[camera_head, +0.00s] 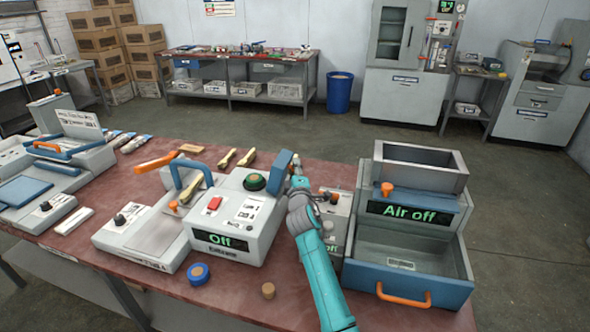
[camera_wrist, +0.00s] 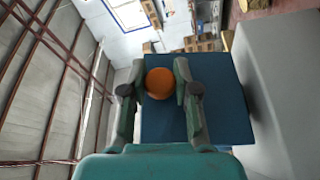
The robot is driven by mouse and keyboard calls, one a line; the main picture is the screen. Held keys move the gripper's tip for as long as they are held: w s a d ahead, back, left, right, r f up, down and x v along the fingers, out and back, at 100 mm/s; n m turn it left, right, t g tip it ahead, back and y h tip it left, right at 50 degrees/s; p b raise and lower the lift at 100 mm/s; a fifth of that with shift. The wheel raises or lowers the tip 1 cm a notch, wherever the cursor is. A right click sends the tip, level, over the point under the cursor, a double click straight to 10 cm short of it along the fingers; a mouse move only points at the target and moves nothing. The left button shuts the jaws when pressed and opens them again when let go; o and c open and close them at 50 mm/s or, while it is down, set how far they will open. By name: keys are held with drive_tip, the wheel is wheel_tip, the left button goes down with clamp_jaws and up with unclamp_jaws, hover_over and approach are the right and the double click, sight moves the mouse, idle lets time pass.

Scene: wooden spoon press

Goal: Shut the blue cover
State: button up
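The blue cover (camera_head: 281,171) stands raised at the right edge of the press with the "Off" display (camera_head: 222,241). In the wrist view the cover (camera_wrist: 215,110) is a flat blue plate with a round orange knob (camera_wrist: 159,83). My gripper (camera_head: 294,165) is at the right side of the cover. In the wrist view the fingers of my gripper (camera_wrist: 160,80) are drawn in on either side of the knob and appear shut on it. The knob is hidden in the head view.
An "Air off" unit (camera_head: 410,214) with an orange-handled drawer stands close on the right. A blue tape roll (camera_head: 198,273) and a small wooden piece (camera_head: 268,290) lie in front.

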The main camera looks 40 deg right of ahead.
clamp_jaws()
drive_tip(key=shift+w+a+r+n+g+y, duration=0.35)
drive_tip(key=shift+w+a+r+n, duration=0.5)
drive_tip(key=shift+n, duration=0.45)
drive_tip(key=w+a+n+g, duration=0.2)
drive_tip(key=w+a+n, duration=0.1)
drive_tip(key=n, duration=0.1)
drive_tip(key=w+a+f+n+g, duration=0.1)
drive_tip(key=w+a+n+g, duration=0.1)
drive_tip(key=w+n, duration=0.2)
drive_tip(key=w+a+f+n+g+h, duration=0.1)
drive_tip(key=w+a+n+g, duration=0.1)
drive_tip(key=w+a+n, duration=0.1)
drive_tip(key=shift+w+a+n+g, duration=0.3)
drive_tip(key=shift+w+n, duration=0.1)
drive_tip(key=shift+w, duration=0.3)
drive_tip(key=shift+w+a+f+n+g+h, duration=0.25)
drive_tip(key=shift+w+a+f+n, duration=0.1)
drive_tip(key=shift+f+n, duration=0.25)
drive_tip(key=shift+w+a+f+n+g+h, duration=0.2)
drive_tip(key=shift+w+f+n, duration=0.2)
drive_tip(key=shift+f, duration=0.3)
drive_tip(key=shift+f, duration=0.1)
drive_tip(key=o, duration=1)
unclamp_jaws()
